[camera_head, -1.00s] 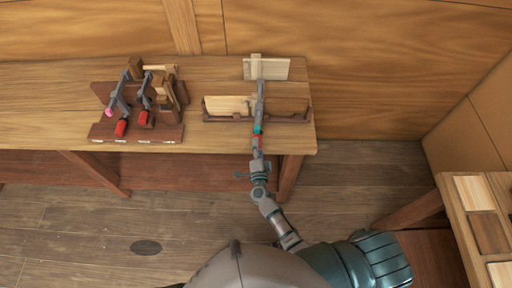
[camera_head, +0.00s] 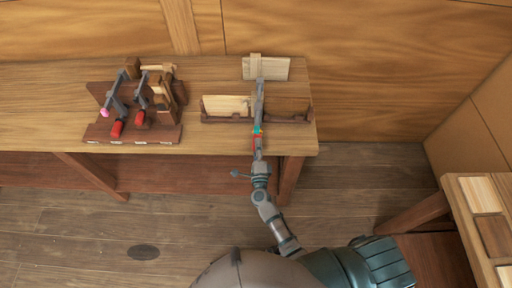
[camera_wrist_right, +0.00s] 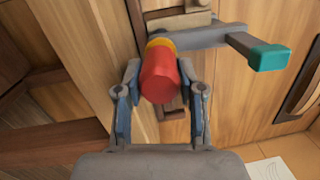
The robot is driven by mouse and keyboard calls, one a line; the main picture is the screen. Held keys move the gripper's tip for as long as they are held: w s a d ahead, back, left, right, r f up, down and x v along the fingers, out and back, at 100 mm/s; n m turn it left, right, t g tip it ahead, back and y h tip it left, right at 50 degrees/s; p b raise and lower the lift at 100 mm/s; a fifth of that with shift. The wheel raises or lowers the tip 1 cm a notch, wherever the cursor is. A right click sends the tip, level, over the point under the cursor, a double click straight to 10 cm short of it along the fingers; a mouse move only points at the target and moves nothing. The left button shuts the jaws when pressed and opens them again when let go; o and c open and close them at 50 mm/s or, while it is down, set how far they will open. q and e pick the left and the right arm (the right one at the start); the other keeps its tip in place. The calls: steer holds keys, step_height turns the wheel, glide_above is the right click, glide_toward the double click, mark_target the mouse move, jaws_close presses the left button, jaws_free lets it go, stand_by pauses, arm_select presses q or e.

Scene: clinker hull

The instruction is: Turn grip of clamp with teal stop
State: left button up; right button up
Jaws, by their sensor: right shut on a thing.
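The clamp (camera_head: 260,95) has a grey bar and lies across the wooden pieces at the right end of the bench. Its teal stop (camera_head: 257,131) is at the near end of the bar; it also shows in the wrist view (camera_wrist_right: 268,57). The clamp's red grip (camera_wrist_right: 160,77) has a yellow collar and sits between the fingers of my right gripper (camera_wrist_right: 161,80), which is shut on it. In the head view my right gripper (camera_head: 257,146) reaches the bench's front edge from below and largely hides the grip. My left gripper is not in view.
A dark wooden rack (camera_head: 150,134) at the left holds more clamps with red grips, one with a pink stop (camera_head: 104,113). A pale board (camera_head: 225,105) stands in a brown tray (camera_head: 225,120) beside the clamp. A side table (camera_head: 455,205) with wooden blocks stands at the right.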

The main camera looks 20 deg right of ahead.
steer(key=shift+d+f, duration=0.1)
steer(key=shift+d, duration=0.15)
steer(key=o, duration=1.1)
steer(key=shift+o, duration=0.2)
steer(key=shift+s, duration=0.1)
steer(key=shift+f, duration=0.15)
steer(key=shift+s+a, duration=0.1)
steer(key=shift+s+a+f, duration=0.1)
steer(key=shift+s+f, duration=0.05)
steer(key=shift+s, duration=0.2)
steer(key=v, duration=0.6)
steer(key=shift+s+r, duration=0.3)
steer(key=shift+s, duration=0.15)
